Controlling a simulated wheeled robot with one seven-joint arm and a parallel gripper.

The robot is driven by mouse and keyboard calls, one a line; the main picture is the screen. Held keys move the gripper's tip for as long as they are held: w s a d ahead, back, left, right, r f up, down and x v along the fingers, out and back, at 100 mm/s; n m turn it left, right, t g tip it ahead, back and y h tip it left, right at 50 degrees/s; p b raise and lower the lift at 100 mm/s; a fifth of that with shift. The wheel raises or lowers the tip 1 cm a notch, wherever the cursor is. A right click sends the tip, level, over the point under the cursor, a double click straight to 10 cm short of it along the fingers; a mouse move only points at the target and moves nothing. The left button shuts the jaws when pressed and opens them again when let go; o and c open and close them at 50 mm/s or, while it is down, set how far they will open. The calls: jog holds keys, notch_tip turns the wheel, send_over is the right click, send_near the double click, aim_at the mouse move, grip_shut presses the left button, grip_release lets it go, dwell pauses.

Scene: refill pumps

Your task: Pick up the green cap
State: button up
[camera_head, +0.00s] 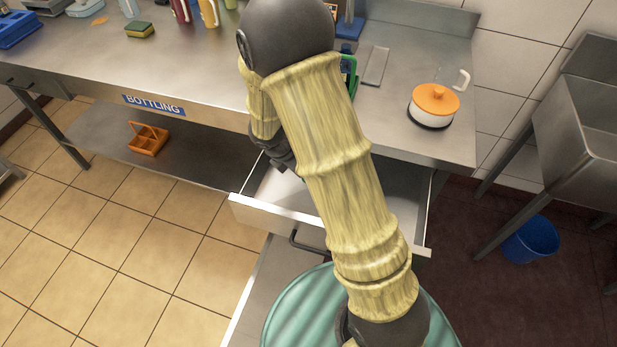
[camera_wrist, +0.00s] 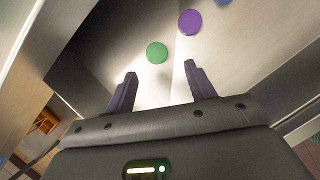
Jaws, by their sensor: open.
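The green cap (camera_wrist: 157,52) lies flat on the pale floor of the open drawer in the wrist view. My gripper (camera_wrist: 160,82) is open and empty, its two dark fingers pointing toward the green cap. The cap shows beyond the fingertips, roughly in line with the gap between them, and does not touch them. In the head view my arm hides the green cap and most of the gripper, which reaches into the open drawer (camera_head: 408,200).
A purple cap (camera_wrist: 190,22) lies close to the green cap, and part of a blue cap (camera_wrist: 224,2) shows at the top edge. The drawer walls stand around the caps. An orange-lidded pot (camera_head: 433,104) stands on the counter above; an orange caddy (camera_head: 148,139) sits on the lower shelf.

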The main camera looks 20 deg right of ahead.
jog(key=shift+w+d+f, duration=0.1)
jog(key=shift+d+f, duration=0.1)
jog(key=shift+f, duration=0.3)
jog(key=x, duration=0.3)
jog(key=b+x, duration=0.1)
jog(key=x, duration=0.1)
jog(key=shift+w+a+f, duration=0.1)
jog(key=shift+a+f, duration=0.15)
jog(key=shift+a, duration=0.05)
jog(key=c, duration=0.8)
